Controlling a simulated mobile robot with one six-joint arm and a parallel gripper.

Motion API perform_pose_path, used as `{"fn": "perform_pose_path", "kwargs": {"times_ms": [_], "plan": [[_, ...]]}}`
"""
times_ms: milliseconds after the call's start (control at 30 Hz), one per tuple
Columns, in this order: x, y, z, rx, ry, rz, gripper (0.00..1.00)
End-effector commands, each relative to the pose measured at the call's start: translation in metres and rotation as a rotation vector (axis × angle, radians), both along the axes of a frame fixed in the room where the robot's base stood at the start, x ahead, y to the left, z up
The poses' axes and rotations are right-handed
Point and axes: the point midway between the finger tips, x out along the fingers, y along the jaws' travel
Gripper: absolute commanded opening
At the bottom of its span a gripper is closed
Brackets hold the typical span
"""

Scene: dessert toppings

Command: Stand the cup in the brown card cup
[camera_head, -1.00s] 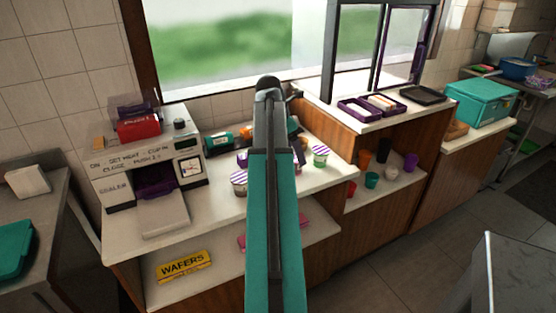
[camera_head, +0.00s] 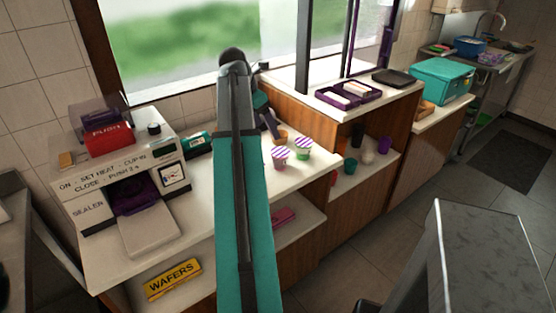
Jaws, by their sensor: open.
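Two cups with purple-and-white striped lids stand upright on the counter: a pink one (camera_head: 280,156) and a green one (camera_head: 303,149) to its right. I cannot tell which cup the task means. A small orange-brown cup (camera_head: 281,137) stands just behind them and may be the brown card cup. My gripper (camera_head: 270,128) is a dark shape beyond the end of my teal arm, tilted down beside the orange-brown cup. It is open, and nothing shows between its fingers. My arm hides much of the counter's middle.
A sealer machine (camera_head: 122,172) stands at the left of the counter. A shelf at the right holds several cups, including a teal one (camera_head: 350,165) and a purple one (camera_head: 384,145). Purple trays (camera_head: 348,95) sit on the higher ledge. A metal-topped unit (camera_head: 450,240) stands front right.

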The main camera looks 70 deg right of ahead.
Motion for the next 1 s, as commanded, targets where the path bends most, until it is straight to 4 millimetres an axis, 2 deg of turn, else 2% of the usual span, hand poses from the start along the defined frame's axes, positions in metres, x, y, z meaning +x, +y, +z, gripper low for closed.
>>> {"fn": "perform_pose_path", "kwargs": {"times_ms": [267,700,1000], "plan": [[-0.004,-0.005,-0.017,0.001,0.0,0.0,0.75],[-0.014,-0.021,-0.063,0.002,0.001,0.0,0.75],[-0.017,-0.026,-0.079,0.001,-0.001,0.001,0.75]]}}
